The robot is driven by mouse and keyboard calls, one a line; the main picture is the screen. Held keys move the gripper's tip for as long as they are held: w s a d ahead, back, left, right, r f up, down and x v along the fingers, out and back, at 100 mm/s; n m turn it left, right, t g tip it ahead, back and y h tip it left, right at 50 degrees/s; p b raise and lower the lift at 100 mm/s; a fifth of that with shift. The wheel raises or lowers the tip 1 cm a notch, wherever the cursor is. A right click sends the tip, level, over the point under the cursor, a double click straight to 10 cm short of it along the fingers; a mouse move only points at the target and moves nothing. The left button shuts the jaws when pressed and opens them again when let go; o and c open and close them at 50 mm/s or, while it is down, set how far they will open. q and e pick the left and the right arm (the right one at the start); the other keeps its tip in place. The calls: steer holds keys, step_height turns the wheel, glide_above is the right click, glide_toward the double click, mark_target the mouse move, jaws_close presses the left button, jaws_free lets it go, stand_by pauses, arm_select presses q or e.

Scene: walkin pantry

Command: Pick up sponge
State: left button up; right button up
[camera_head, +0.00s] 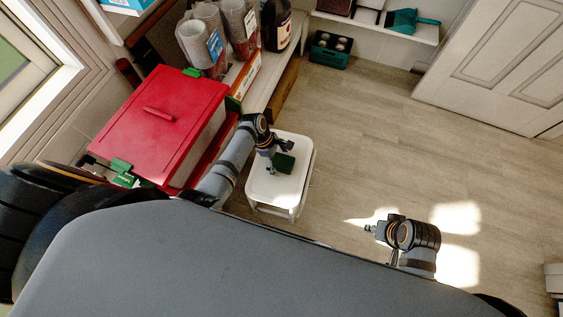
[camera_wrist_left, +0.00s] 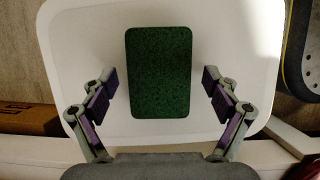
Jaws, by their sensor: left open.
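The sponge (camera_head: 285,163) is a dark green rounded block lying on a white stool (camera_head: 300,188). In the left wrist view the sponge (camera_wrist_left: 159,72) lies flat on the white stool top (camera_wrist_left: 85,45), with its long side pointing toward the gripper. My left gripper (camera_head: 279,159) is over the stool beside the sponge. In the left wrist view its two fingers (camera_wrist_left: 161,88) are spread wide, one on each side of the sponge, with gaps to it. It is open and empty. My right gripper (camera_head: 371,229) is over the floor at the right, too small to read its jaws.
A red-lidded bin (camera_head: 160,120) stands left of the stool. A shelf (camera_head: 262,92) behind it holds stacked cups (camera_head: 200,42) and a dark bottle (camera_head: 276,25). A green crate (camera_head: 330,49) sits on the floor at the back. The floor (camera_head: 400,130) right of the stool is clear.

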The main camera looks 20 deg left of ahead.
mark_target(284, 162)
arm_select(q)
steer(key=shift+c, duration=0.3)
steer(key=c, duration=0.8)
steer(key=shift+o, duration=0.2)
steer(key=shift+b, duration=0.3)
step_height(284, 162, up, 4)
steer(key=shift+f+p, duration=0.1)
steer(key=shift+p, duration=1.05)
steer(key=s+d+r+p, duration=0.2)
steer(key=s+r+p, duration=0.2)
steer(key=s, duration=0.2)
steer(key=s+d+r+p, duration=0.2)
steer(key=s+r+p, duration=0.1)
steer(key=s+r, duration=0.2)
steer(key=shift+s+d+r+p, duration=0.25)
steer(key=shift+s+r+p, duration=0.1)
steer(key=shift+s, duration=0.75)
arm_select(e)
steer(key=s+d+f, duration=0.3)
steer(key=f, duration=0.5)
steer(key=s+d+f+h, duration=0.1)
steer(key=s+d+f, duration=0.2)
steer(key=f, duration=0.6)
steer(key=shift+s+f+g, duration=0.3)
steer(key=shift+s+g, duration=0.1)
steer(key=shift+s, duration=0.05)
